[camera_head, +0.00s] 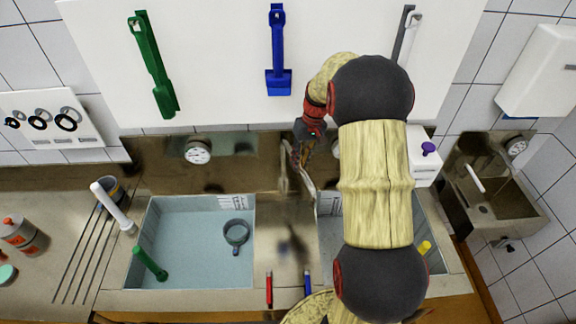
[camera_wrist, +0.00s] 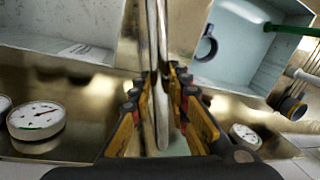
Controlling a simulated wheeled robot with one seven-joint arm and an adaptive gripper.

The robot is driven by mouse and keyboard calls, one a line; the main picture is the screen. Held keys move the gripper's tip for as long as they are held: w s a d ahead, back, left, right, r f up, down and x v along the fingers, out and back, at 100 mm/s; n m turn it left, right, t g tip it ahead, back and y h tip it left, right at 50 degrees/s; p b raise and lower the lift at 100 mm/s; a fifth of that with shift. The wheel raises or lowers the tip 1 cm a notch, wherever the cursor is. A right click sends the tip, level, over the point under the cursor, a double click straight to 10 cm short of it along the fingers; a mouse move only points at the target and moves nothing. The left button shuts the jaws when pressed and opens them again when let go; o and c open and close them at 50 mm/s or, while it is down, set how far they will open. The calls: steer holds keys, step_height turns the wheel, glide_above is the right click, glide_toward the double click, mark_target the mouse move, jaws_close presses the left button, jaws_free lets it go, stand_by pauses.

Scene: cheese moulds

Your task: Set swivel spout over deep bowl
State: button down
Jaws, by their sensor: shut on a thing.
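The swivel spout (camera_head: 307,186) is a thin shiny metal tube at the back of the sink, between the two bowls. My gripper (camera_head: 304,154) is shut on it; in the wrist view the spout (camera_wrist: 160,85) runs between the orange-and-black fingers (camera_wrist: 164,88). Its free end points forward, near the left edge of the right bowl (camera_head: 328,240). My arm hides much of that bowl. The left bowl (camera_head: 180,225) has pale blue walls and holds a grey ring-shaped handled item (camera_head: 236,233) and a green-handled tool (camera_head: 150,263). I cannot tell which bowl is deeper.
A metal strip (camera_head: 285,255) divides the bowls, with a red (camera_head: 269,289) and a blue (camera_head: 308,281) item at its front. Round gauges (camera_head: 198,151) sit along the steel back. A white box with a purple knob (camera_head: 423,165) stands at right. Tools hang on the wall.

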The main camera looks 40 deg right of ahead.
steer(key=d+n, duration=0.4)
steer(key=d, duration=0.2)
steer(key=shift+d+n+g, duration=0.15)
steer(key=shift+n+g, duration=0.15)
steer(key=shift+g, duration=0.1)
steer(key=c, duration=1.7)
jaws_free()
step_height(320, 180, up, 10)
steer(key=shift+c, duration=0.3)
